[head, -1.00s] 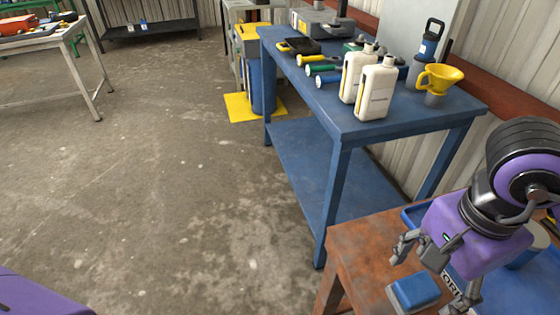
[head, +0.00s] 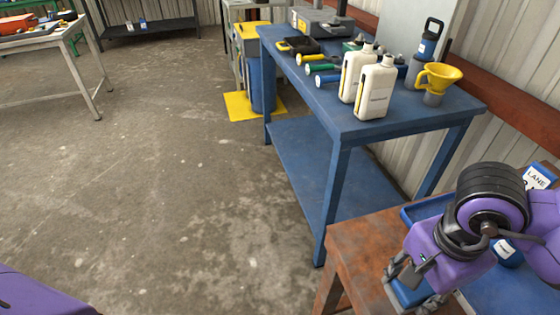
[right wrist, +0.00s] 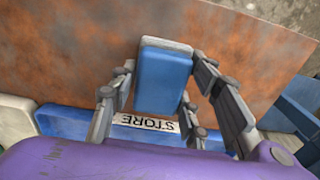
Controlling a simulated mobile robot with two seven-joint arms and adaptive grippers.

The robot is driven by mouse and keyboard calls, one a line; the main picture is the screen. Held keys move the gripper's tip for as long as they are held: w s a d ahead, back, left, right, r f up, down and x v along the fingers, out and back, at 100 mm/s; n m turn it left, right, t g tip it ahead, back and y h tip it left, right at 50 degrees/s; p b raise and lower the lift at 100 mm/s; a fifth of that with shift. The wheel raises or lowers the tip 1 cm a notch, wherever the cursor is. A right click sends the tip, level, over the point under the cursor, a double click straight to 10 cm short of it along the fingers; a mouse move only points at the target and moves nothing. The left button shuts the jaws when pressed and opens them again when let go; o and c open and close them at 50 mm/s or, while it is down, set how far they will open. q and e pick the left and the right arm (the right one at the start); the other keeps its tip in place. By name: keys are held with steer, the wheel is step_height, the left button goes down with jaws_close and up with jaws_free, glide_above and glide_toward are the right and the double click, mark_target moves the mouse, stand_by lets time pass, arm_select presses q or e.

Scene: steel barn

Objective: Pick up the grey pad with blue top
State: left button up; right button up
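The grey pad with blue top lies on the rusty brown bench top; its blue top (right wrist: 163,80) and pale grey edge show in the right wrist view. In the head view the pad (head: 409,293) is partly hidden by my right gripper. My right gripper (right wrist: 163,66) is open, its fingers on either side of the pad with narrow gaps visible. In the head view the right gripper (head: 404,291) is low over the pad. I cannot tell whether any finger touches it. My left gripper is not in view.
A blue tray (head: 410,214) sits on the rusty bench (head: 350,245) beside the arm. A label reading STORE (right wrist: 147,122) is just behind the pad. A blue table (head: 345,125) with white bottles (head: 376,88) and a yellow funnel (head: 441,77) stands beyond.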

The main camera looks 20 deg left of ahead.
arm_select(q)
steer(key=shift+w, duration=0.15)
arm_select(e)
steer(key=c, duration=0.3)
steer(key=shift+r, duration=0.15)
steer(key=shift+r, duration=0.3)
step_height(320, 180, up, 2)
steer(key=shift+w, duration=0.1)
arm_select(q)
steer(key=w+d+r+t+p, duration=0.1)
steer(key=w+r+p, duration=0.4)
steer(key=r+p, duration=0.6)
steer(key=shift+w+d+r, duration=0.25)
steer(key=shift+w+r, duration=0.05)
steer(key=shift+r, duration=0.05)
arm_select(e)
steer(key=s+r, duration=0.3)
steer(key=s, duration=0.1)
steer(key=s+a+r, duration=0.1)
steer(key=s+r, duration=0.2)
steer(key=s, duration=0.2)
steer(key=s+r, duration=0.4)
steer(key=s, duration=0.1)
steer(key=shift+a, duration=0.4)
